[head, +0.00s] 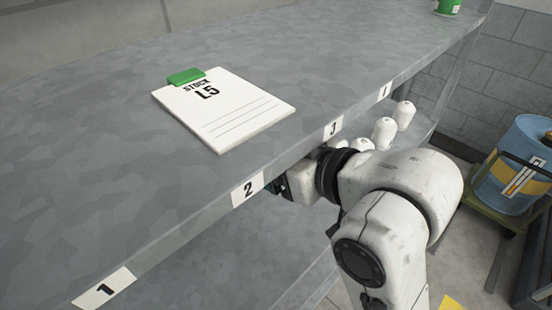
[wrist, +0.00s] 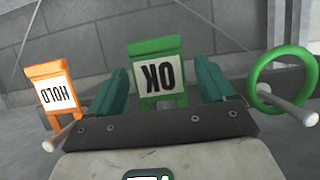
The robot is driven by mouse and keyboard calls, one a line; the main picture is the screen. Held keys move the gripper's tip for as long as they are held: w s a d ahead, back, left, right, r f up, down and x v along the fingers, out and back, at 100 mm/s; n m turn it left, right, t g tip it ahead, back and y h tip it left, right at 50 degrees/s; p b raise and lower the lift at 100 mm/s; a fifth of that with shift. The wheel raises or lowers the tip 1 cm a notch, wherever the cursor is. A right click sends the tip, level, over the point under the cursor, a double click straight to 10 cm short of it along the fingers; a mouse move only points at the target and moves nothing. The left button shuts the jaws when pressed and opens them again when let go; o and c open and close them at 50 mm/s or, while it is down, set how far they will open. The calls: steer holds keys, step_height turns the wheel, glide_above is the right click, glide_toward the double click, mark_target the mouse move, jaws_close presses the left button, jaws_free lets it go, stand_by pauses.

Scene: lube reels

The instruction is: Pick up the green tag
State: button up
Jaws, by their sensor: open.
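The green tag (wrist: 158,72), with a white label reading OK upside down, shows in the middle of the wrist view. My gripper (wrist: 161,78) is open, with one teal finger on each side of the tag in the picture. I cannot tell whether either finger touches it or how deep the tag sits between them. In the head view my gripper (head: 283,187) is mostly hidden under the shelf edge, near label 2, and the green tag is hidden there.
An orange HOLD tag (wrist: 49,92) hangs at a peg left of my gripper in the wrist view. A green ring (wrist: 282,82) is around a peg on the right. A STOCK L5 clipboard (head: 222,108) lies on the grey shelf (head: 90,130).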

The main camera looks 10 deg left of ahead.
steer(key=c, duration=1)
steer(key=shift+c, duration=0.2)
steer(key=shift+r, duration=0.1)
